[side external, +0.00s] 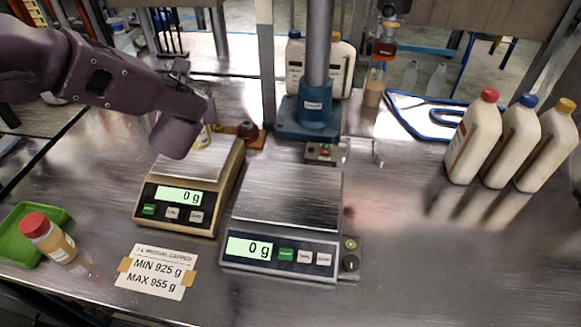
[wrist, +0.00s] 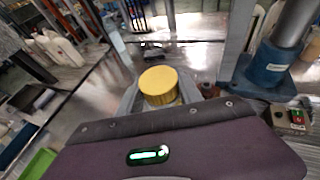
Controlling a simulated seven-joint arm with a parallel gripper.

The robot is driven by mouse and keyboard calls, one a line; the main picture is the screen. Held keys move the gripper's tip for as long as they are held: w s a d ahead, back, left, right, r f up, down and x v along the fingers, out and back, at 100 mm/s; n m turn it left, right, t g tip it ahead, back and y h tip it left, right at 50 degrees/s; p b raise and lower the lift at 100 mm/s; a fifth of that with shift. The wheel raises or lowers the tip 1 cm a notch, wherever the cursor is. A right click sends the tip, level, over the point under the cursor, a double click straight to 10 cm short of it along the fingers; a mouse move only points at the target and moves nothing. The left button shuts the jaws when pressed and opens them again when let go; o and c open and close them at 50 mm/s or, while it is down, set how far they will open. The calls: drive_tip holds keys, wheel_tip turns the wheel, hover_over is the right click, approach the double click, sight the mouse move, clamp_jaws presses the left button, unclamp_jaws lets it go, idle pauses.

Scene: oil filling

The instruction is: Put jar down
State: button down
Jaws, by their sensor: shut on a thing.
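A jar with a yellow lid (wrist: 159,86) sits between my fingers in the wrist view. My gripper (wrist: 158,98) is shut on it. In the side view my gripper (side external: 196,122) is over the back of the left scale (side external: 187,200), and a small part of the jar (side external: 203,138) shows beside it. The rest of the jar is hidden by my wrist. I cannot tell whether its base touches the scale plate. The left scale's display reads 0 g.
A second scale (side external: 285,215), plate empty, also reads 0 g. A red-lidded jar (side external: 56,240) leans at a green tray (side external: 22,222). A label card (side external: 156,272) lies in front. A blue-based column (side external: 312,112) stands behind; white bottles (side external: 474,138) stand at right. The front right table is clear.

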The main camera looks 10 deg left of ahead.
drive_tip(key=w+d+r+m+t+h, duration=0.1)
drive_tip(key=w+d+m+h, duration=0.25)
drive_tip(key=d, duration=0.25)
drive_tip(key=w+d+r+m+h, duration=0.1)
drive_tip(key=w+d+m+h, duration=0.1)
drive_tip(key=w+d, duration=0.4)
wheel_tip(320, 180, down, 15)
drive_tip(key=s, duration=0.1)
drive_tip(key=shift+s+d+r+n, duration=0.15)
drive_tip(key=shift+s+n, duration=0.15)
drive_tip(key=shift+n, duration=0.05)
drive_tip(key=c, duration=0.8)
unclamp_jaws()
